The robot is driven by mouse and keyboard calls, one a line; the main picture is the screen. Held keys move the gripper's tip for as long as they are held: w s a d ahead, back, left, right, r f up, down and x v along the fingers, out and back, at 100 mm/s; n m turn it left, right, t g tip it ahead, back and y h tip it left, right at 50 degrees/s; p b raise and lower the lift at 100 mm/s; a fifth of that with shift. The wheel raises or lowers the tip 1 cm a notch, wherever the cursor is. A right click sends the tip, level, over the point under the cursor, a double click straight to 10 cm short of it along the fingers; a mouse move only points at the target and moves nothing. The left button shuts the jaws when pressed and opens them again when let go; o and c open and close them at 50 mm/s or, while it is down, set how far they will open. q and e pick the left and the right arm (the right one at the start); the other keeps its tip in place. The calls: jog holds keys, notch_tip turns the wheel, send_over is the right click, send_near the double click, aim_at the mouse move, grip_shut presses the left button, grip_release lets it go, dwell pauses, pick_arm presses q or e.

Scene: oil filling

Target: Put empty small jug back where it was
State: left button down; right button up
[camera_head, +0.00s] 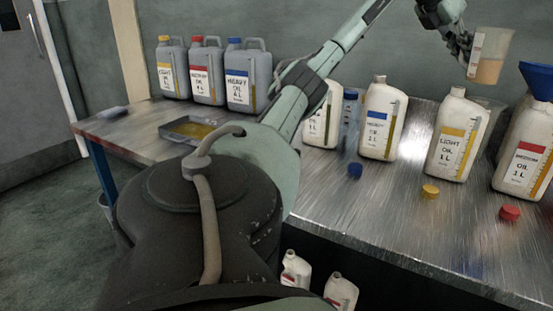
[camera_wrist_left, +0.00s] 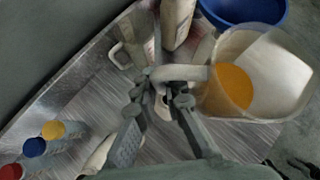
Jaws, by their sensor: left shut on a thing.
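My left gripper (camera_head: 460,43) is shut on the handle of a translucent jug (camera_head: 493,45) and holds it in the air, at the upper right of the head view. An amber patch of oil shows inside the held jug in both views, and I cannot tell how much there is. Another clear jug (camera_wrist_left: 127,48) with a handle stands on the table in the left wrist view. My right gripper is not identifiable in either view.
On the metal table (camera_head: 340,195) stand white bottles of light oil (camera_head: 455,135) and medium oil (camera_head: 527,150), the latter with a blue funnel (camera_head: 540,80). A blue cap (camera_head: 355,170), yellow cap (camera_head: 430,191) and red cap (camera_head: 509,213) lie in front. A tray (camera_head: 168,130) is left.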

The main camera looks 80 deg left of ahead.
pick_arm(q)
jog(key=s+d+f+m+g+h, duration=0.1)
jog(key=s+d+f+m+h, duration=0.1)
jog(key=d+f, duration=0.6)
jog(key=s+d+f+m+g+h, duration=0.1)
jog(key=s+d+f, duration=0.6)
jog(key=d, duration=0.7)
jog(key=s+d+f+m+g+h, duration=0.1)
jog(key=s+d+f+m+h, duration=0.2)
jog(key=d+f, duration=0.7)
jog(key=shift+s+d+f+m, duration=0.1)
jog(key=shift+s+d+m, duration=0.3)
jog(key=shift+s+m, duration=0.2)
jog(key=shift+s+d+f+m, duration=0.1)
jog(key=shift+s+d+m, duration=0.3)
jog(key=shift+m, duration=0.3)
jog(key=s+d+f+m+g+h, duration=0.1)
jog(key=s+d+f+m, duration=0.1)
jog(key=d, duration=0.8)
jog(key=shift+s+f+m+g, duration=0.3)
jog(key=shift+s+f+m, duration=0.1)
jog(key=shift+f, duration=0.35)
